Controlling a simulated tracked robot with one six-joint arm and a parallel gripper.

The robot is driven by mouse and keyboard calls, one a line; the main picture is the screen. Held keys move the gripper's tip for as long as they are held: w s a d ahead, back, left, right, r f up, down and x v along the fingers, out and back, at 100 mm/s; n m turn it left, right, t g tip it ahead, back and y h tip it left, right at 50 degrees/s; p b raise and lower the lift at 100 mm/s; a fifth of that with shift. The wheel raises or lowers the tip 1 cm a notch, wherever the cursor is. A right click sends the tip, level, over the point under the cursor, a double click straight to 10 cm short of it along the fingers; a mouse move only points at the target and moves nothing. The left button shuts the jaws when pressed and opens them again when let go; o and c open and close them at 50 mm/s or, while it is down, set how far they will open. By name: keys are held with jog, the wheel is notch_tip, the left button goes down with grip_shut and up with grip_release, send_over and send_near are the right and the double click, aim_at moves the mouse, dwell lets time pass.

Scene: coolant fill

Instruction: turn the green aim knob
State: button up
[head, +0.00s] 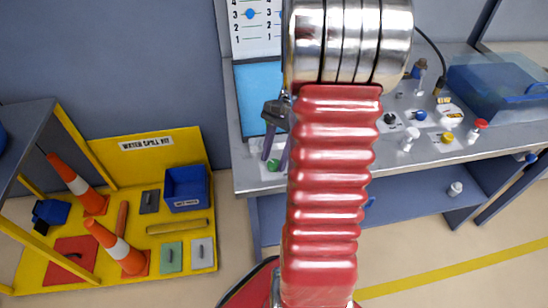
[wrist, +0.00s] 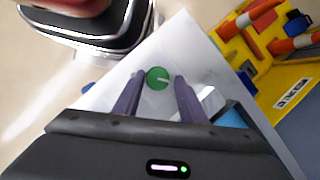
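My gripper (wrist: 159,84) is open, with one purple-grey finger on each side of the knob in the picture. In the head view my gripper (head: 275,161) hangs over the knob with its fingers pointing down. I cannot tell whether the fingers touch the knob. My red arm hides part of the bench.
The bench's grey top (head: 415,170) carries several small knobs at the right and a clear blue box (head: 495,90). A blue panel (head: 258,88) and a level chart (head: 256,25) stand behind. A yellow spill kit station (head: 150,190) with cones is at the left.

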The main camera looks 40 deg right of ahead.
jog(key=shift+o, duration=1)
jog(key=shift+s, duration=0.1)
jog(key=v, duration=1.3)
jog(key=shift+r, duration=0.3)
jog(key=shift+n, duration=0.4)
